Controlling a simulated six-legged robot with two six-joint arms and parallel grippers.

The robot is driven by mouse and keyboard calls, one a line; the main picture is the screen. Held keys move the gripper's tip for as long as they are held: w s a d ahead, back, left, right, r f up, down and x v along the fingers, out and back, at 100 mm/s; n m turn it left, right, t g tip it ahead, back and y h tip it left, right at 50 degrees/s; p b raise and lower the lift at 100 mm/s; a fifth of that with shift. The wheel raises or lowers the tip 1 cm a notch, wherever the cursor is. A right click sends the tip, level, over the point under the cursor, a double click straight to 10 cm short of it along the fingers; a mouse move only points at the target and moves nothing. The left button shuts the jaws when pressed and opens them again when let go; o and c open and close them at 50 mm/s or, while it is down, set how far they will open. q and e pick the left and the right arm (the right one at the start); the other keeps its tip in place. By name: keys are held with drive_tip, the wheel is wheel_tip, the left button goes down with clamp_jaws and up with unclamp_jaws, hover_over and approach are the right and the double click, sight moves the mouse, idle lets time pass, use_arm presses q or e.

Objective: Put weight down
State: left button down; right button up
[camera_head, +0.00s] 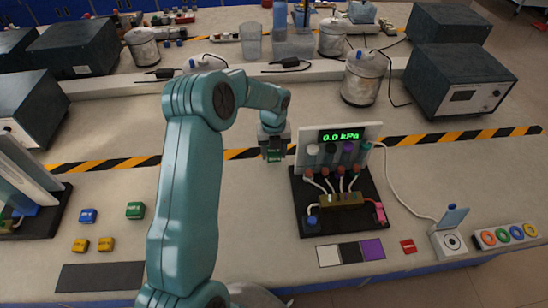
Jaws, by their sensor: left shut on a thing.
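My left gripper (273,146) hangs over the bench just left of the pressure panel. It is shut on a small green weight (275,156), mostly hidden by the jaws. I cannot tell whether the weight touches the bench. My right gripper is not in view.
The panel's display (339,136) reads 0.0 kPa; its black base (312,217) carries tubes. A dark mat (102,276) lies front left. Striped tape (410,140) crosses the bench. Metal canisters (362,80) and dark boxes (458,85) stand behind. Bench left of my arm has free room.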

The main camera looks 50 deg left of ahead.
sight(273, 160)
use_arm(q)
wheel_tip(273, 160, down, 3)
drive_tip(key=shift+s+f, duration=0.15)
drive_tip(key=shift+f, duration=0.05)
drive_tip(key=shift+w+f, duration=0.15)
drive_tip(key=shift+w, duration=0.05)
drive_tip(key=shift+s, duration=0.15)
drive_tip(key=c, duration=0.8)
unclamp_jaws()
drive_tip(key=shift+f, duration=0.15)
drive_tip(key=shift+c, duration=0.2)
drive_tip(key=o, duration=0.4)
